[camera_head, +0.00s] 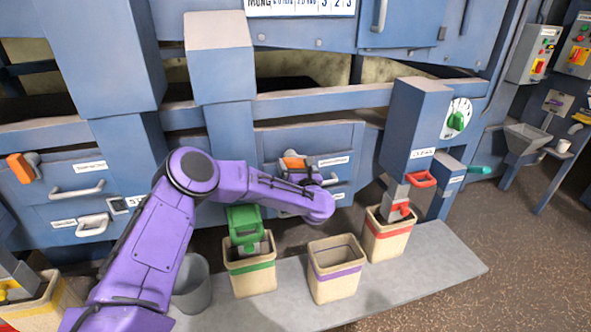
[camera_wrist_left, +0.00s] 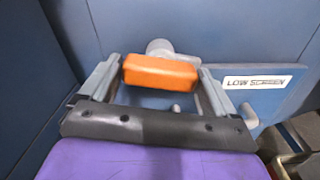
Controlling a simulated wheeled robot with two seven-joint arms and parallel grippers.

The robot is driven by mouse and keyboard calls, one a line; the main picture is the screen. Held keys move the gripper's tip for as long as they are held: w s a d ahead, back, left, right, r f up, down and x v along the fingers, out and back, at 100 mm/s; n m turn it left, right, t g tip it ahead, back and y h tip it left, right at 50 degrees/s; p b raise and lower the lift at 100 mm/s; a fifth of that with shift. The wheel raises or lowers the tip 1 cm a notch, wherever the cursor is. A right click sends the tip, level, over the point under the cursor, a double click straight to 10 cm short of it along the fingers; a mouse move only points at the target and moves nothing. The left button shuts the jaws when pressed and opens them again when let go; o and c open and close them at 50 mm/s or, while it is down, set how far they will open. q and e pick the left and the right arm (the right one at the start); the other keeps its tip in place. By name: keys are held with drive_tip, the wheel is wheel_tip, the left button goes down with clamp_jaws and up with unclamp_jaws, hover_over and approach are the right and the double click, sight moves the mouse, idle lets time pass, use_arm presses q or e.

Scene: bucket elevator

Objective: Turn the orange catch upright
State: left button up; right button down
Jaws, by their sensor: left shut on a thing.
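The orange catch (camera_wrist_left: 160,73) lies crosswise in the left wrist view, on a grey round boss on a blue panel labelled "LOW SCREEN". It spans between the two fingers of my left gripper (camera_wrist_left: 158,78), which is shut on it. In the head view the orange catch (camera_head: 292,163) shows only partly above my purple left wrist. My left gripper (camera_head: 294,176) there is mostly hidden behind that wrist. My right gripper is in neither view.
Another orange catch (camera_head: 20,168) is on a panel at the left. Below stand a green-banded bin (camera_head: 251,279), a purple-banded bin (camera_head: 336,284) and a red-banded bin (camera_head: 386,248) on a grey slab (camera_head: 440,272). A green handle (camera_head: 244,220) is close under my left forearm.

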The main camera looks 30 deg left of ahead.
use_arm(q)
drive_tip(key=m+b, duration=0.1)
drive_tip(key=m, duration=0.2)
drive_tip(key=shift+f+m, duration=0.1)
drive_tip(key=shift+m, duration=0.3)
drive_tip(key=m+b, duration=0.1)
drive_tip(key=m, duration=0.2)
drive_tip(key=shift+m, duration=0.3)
drive_tip(key=m, duration=0.3)
drive_tip(key=shift+m, duration=2.5)
drive_tip(key=o, duration=0.8)
drive_tip(key=shift+d, duration=0.1)
drive_tip(key=b+v, duration=0.1)
drive_tip(key=v, duration=0.9)
drive_tip(key=shift+d, duration=0.15)
